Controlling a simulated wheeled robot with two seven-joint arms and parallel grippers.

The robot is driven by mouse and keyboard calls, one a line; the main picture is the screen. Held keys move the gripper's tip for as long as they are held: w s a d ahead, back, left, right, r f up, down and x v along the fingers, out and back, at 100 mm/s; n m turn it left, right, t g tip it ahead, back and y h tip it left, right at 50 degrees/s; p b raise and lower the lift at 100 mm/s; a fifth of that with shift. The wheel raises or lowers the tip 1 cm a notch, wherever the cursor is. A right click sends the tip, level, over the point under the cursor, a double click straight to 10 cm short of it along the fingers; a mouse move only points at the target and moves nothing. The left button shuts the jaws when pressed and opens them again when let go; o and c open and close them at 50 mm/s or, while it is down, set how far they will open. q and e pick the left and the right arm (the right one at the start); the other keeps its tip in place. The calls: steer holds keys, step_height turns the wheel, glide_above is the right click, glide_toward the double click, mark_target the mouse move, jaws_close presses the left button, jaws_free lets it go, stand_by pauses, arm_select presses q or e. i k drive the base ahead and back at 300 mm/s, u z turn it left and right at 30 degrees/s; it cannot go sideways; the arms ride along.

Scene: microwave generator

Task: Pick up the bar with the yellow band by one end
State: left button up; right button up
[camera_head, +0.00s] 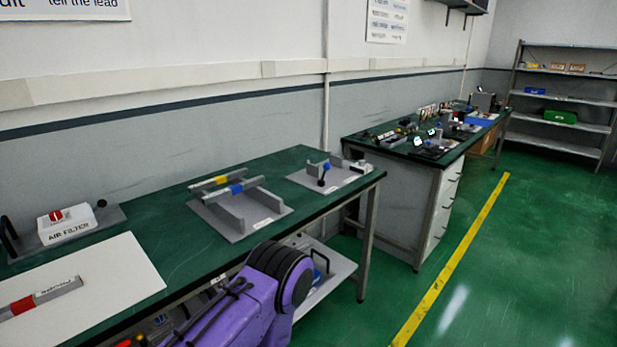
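The bar with the yellow band (218,181) is a thin grey bar lying across the far part of a grey fixture (262,211) on the green bench. Its left end is toward the front-left and its right end toward the wall. A similar bar with a blue band (236,189) lies parallel and just in front of it on the same fixture. A third bar with a red band (22,305) lies on a white board at the lower left. Neither gripper shows; only a purple and black arm link of mine is at the bottom middle.
The white board (120,270) covers the bench's near left. A white air filter unit (66,222) stands behind it. A grey plate with a clamp (330,176) is right of the fixture. Bare green bench top lies between. A wall runs behind; a second cluttered bench (400,155) stands farther right.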

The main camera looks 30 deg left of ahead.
mark_target(224, 179)
steer(key=z, duration=0.4)
steer(key=k, duration=0.6)
steer(key=u, duration=1.4)
